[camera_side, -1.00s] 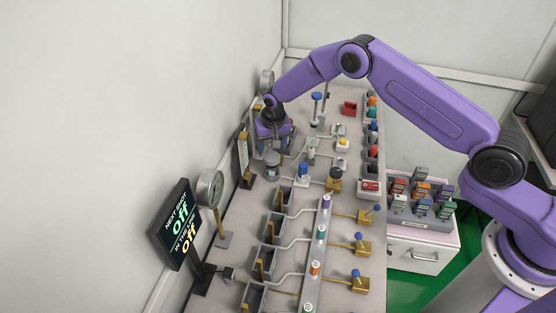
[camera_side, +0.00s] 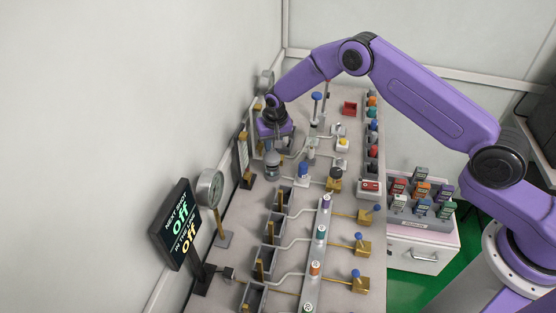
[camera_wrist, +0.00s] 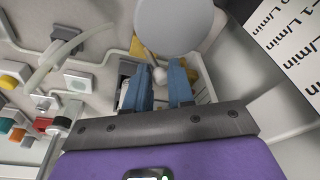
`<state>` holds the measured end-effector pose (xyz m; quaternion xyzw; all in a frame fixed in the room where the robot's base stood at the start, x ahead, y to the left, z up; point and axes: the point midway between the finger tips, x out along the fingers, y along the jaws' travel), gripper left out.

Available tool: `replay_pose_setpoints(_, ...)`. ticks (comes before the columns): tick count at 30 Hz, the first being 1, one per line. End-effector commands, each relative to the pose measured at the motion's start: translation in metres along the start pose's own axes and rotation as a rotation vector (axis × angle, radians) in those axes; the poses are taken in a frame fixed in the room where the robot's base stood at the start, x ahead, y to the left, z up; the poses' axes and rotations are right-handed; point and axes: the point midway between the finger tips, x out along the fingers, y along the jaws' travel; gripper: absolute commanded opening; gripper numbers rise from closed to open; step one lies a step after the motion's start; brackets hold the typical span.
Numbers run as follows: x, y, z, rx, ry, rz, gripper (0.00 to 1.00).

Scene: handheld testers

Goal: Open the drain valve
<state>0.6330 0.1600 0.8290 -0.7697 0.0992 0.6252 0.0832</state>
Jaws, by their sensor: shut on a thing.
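My gripper (camera_wrist: 160,98) points down at the far left of the bench. Its two blue fingers are shut with a gap between them, on a small pale round knob (camera_wrist: 159,75) that shows between the tips. What lies below the knob is mostly hidden, so I cannot make out the drain valve's body or how far it is turned. In the side view my gripper (camera_side: 277,147) is low beside the grey round-topped vessel (camera_side: 272,165), and its fingertips are hard to see.
A large grey disc (camera_wrist: 175,22) is close beyond the fingers. A white printed board (camera_wrist: 285,35) stands at the right. In the side view a display (camera_side: 178,225) reads off twice, beside a gauge (camera_side: 209,188). Pipes and valves crowd the bench (camera_side: 225,285).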

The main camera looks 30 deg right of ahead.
Motion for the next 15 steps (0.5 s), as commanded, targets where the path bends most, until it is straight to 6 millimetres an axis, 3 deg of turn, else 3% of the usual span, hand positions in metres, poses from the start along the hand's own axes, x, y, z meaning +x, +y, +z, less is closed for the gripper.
replay_pose_setpoints(15, 0.001, 0.013, 0.008, 0.002, -0.01, 0.007, 0.1)
